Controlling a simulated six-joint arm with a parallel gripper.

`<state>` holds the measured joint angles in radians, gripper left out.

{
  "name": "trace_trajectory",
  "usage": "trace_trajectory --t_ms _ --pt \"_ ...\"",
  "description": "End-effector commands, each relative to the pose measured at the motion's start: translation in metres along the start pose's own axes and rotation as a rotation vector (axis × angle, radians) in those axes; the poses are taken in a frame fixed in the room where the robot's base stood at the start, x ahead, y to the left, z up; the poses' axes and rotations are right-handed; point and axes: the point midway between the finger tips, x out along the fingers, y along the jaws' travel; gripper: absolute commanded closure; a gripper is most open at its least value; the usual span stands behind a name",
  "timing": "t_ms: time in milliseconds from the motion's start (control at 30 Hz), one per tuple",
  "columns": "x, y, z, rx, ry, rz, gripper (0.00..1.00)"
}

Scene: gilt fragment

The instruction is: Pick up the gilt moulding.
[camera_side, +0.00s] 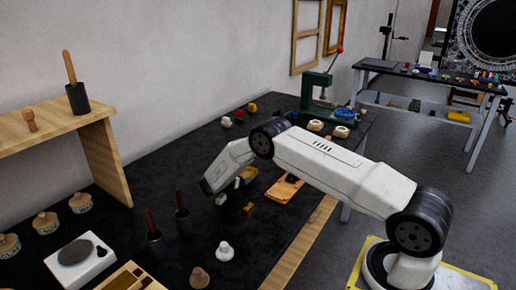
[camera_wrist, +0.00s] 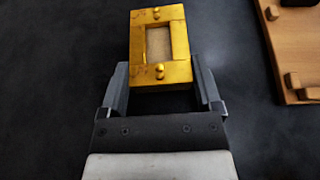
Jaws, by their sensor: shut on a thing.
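The gilt moulding (camera_wrist: 176,72) is a gold rectangular piece with a pale recessed panel in its middle and small round knobs at its near and far ends. In the wrist view it sits between the two grey fingers of my gripper (camera_wrist: 159,82). The fingers are shut on its near part, and its far end sticks out past the fingertips. In the side view my gripper (camera_side: 231,190) is low over the black bench. Small gold pieces show close to it there, but I cannot tell which one is held. Whether the moulding touches the bench is unclear.
A brown wooden board with pegs (camera_wrist: 286,48) lies right of the moulding, apart from it. In the side view, dark pots with handles (camera_side: 183,222), a pale knobbed piece (camera_side: 225,252) and a green press (camera_side: 317,90) stand on the black bench (camera_side: 125,222).

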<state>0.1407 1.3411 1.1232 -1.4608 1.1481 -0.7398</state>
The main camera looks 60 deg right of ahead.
Motion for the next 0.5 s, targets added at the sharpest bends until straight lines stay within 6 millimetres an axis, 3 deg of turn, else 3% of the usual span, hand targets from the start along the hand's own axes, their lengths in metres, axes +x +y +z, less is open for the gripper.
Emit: trace_trajectory --t_ms 267,500 --pt "-0.003 0.001 0.007 0.002 -0.001 0.001 0.78" --pt "-0.012 0.001 0.028 0.002 -0.001 0.001 0.78"
